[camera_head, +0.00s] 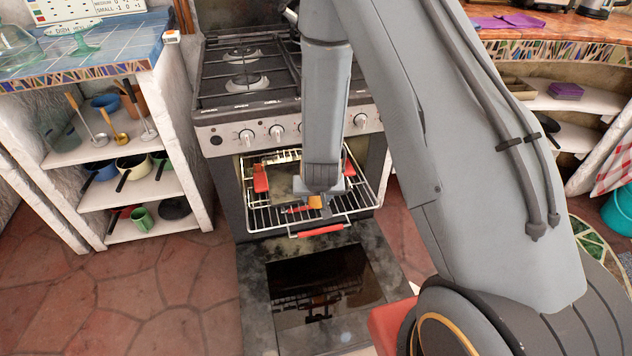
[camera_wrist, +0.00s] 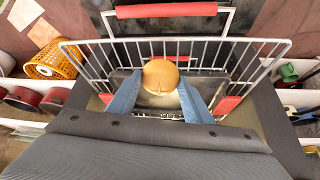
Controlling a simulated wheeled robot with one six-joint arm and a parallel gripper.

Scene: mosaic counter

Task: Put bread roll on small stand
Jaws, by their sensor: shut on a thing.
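The bread roll (camera_wrist: 160,76) is round and golden brown. In the wrist view it sits between the two blue fingers of my gripper (camera_wrist: 161,90), which is shut on it. In the head view my gripper (camera_head: 321,192) is over the pulled-out oven rack, and the roll (camera_head: 316,202) shows as a small orange patch below it. I cannot tell whether the roll touches the rack. A green glass stand (camera_head: 80,42), which looks like the small stand, is on the blue tiled counter at the upper left, well away from my gripper.
The wire oven rack (camera_head: 262,217) with red handles sticks out over the open oven door (camera_head: 255,290). A stove top (camera_head: 240,80) is above. Left shelves hold pans and ladles (camera_head: 95,125). A clear glass vessel (camera_head: 14,48) is left of the green stand. Floor is clear at lower left.

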